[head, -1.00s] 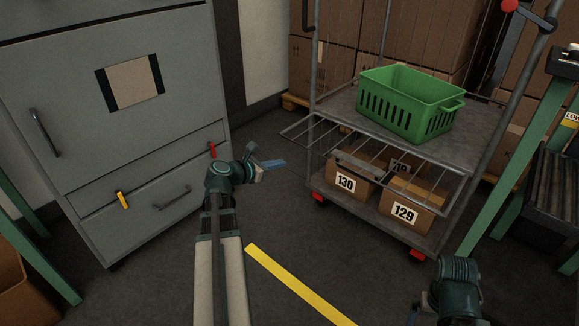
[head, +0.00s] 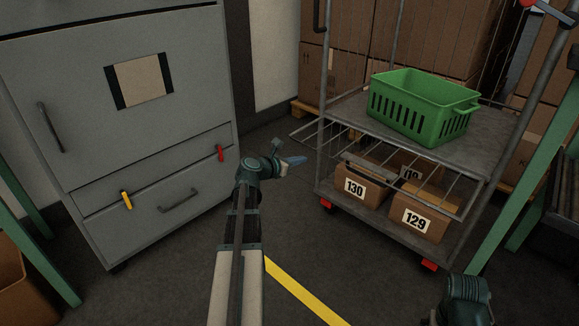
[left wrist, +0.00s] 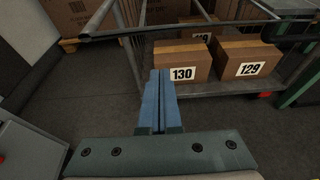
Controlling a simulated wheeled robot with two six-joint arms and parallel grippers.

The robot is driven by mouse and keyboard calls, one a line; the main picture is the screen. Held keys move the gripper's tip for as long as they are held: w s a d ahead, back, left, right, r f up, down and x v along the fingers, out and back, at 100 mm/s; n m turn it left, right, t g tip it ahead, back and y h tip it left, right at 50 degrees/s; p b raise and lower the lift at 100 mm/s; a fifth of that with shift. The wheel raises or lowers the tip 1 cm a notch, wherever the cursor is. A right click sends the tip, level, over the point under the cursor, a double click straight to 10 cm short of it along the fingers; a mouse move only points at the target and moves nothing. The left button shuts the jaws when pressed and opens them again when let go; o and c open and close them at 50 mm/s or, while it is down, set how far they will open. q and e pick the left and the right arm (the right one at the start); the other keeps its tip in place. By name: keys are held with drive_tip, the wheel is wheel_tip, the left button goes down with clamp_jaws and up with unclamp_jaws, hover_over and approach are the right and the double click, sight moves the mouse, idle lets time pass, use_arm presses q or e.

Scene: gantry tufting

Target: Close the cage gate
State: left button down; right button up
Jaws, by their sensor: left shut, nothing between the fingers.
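The cage gate (head: 400,172) is a grey wire frame that juts out, folded down, from the front of the roll cage (head: 338,107) at shelf height. Its bars also cross the top of the left wrist view (left wrist: 182,29). My left gripper (head: 299,160) is shut and empty, with blue fingers. It is left of the gate, just below its left end in the head view, with no contact that I can make out. In the left wrist view the fingertips (left wrist: 160,74) point towards the gate's bars. Of my right arm only a link shows; its gripper is out of view.
A green crate (head: 424,105) stands on the cage's shelf. Boxes marked 130 (head: 356,188) and 129 (head: 416,218) sit on its lower deck. A grey cabinet (head: 80,85) stands at left. Floor between cabinet and cage is clear, with a yellow stripe (head: 300,290).

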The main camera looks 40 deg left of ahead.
use_arm(q)
drive_tip(key=shift+s+r+p, duration=0.15)
drive_tip(key=shift+r+p, duration=0.45)
drive_tip(key=shift+r, duration=0.4)
drive_tip(key=shift+s+r+p, duration=0.1)
drive_tip(key=shift+r+p, duration=0.5)
drive_tip(key=shift+r, duration=0.4)
use_arm(e)
drive_tip(key=shift+r, duration=1.95)
